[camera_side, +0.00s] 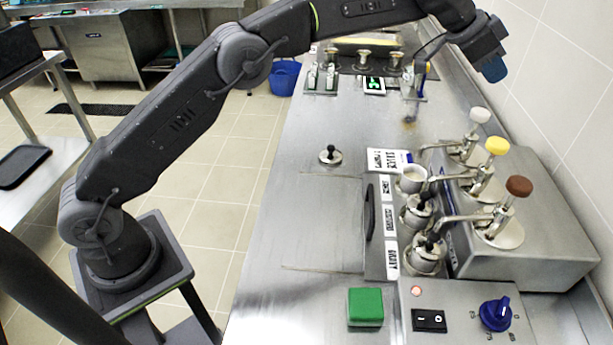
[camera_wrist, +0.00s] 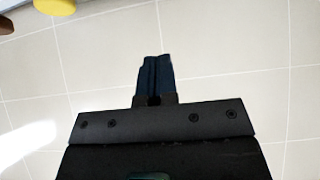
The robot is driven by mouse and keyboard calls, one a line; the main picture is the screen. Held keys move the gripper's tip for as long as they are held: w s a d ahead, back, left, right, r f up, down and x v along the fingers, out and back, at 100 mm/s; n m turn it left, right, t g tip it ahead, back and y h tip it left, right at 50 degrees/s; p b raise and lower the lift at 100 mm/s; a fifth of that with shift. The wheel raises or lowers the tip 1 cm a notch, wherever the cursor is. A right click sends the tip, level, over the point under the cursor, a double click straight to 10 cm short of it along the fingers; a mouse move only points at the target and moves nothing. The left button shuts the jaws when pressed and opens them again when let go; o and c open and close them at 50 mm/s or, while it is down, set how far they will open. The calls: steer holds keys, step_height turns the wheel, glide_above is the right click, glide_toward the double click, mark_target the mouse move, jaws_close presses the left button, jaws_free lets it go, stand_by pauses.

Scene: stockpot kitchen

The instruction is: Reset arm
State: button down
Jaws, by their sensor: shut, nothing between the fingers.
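My gripper (camera_side: 494,70) is raised at the upper right of the side view, near the tiled wall and well above the steel counter (camera_side: 320,225). Its blue fingers point down and to the right, apart from everything around them. In the wrist view my gripper (camera_wrist: 155,58) shows its two dark blue fingers together, with nothing between them. Pale wall tiles fill the background there. The yellow pump knob (camera_side: 497,146) is below my gripper in the side view, and a yellow knob (camera_wrist: 55,6) shows at the top left of the wrist view.
A steel pump dispenser (camera_side: 540,245) with white (camera_side: 480,115), yellow and brown (camera_side: 519,186) knobs stands along the wall. A green block (camera_side: 365,307) and a blue dial (camera_side: 495,314) are at the front. The counter's left part is mostly clear.

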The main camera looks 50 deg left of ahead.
steer(key=s+a+r+n+y, duration=0.2)
steer(key=s+a+r, duration=0.3)
steer(key=s, duration=0.5)
steer(key=s+a+r+n+y, duration=0.1)
steer(key=s+a+r+n, duration=0.15)
steer(key=s+a, duration=0.6)
steer(key=s+a+f+n+y, duration=0.1)
steer(key=s+f, duration=0.3)
steer(key=s, duration=0.4)
steer(key=s+a+f+n+y, duration=0.1)
steer(key=s+a+f+n, duration=0.1)
steer(key=s, duration=0.7)
steer(key=s+a+f+n+g+y, duration=0.1)
steer(key=s+a+f, duration=0.2)
steer(key=s+f, duration=0.4)
steer(key=shift+s+y, duration=0.3)
steer(key=shift+s, duration=0.85)
steer(key=c, duration=1.8)
jaws_free()
steer(key=shift+d+n, duration=0.1)
steer(key=shift+n, duration=0.15)
steer(key=shift+c, duration=0.2)
